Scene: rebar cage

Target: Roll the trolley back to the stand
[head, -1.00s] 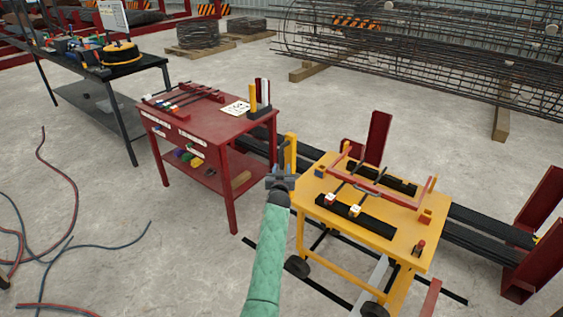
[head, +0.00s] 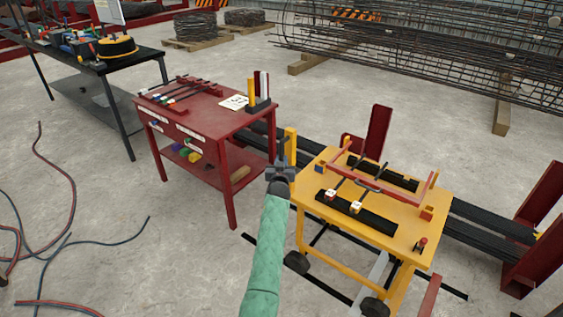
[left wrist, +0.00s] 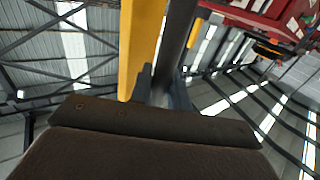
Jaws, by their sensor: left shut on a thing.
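The yellow trolley (head: 418,226) stands at the right of centre in the head view, upright on dark wheels (head: 374,306). A yellow upright (head: 291,146) rises at its left end. My left gripper (head: 281,170) is at this end, shut on a dark bar that I take to be the trolley's handle. In the left wrist view the dark bar (left wrist: 178,45) runs between the fingers (left wrist: 163,85), beside the yellow upright (left wrist: 142,45). My right gripper is out of view. I cannot tell which thing is the stand.
A red table (head: 222,119) with rods and a card stands just left of the trolley. Red posts (head: 377,135) and dark floor rails (head: 487,230) lie behind and right. Loose hoses (head: 62,180) lie on the left floor. A rebar cage (head: 430,50) fills the back right.

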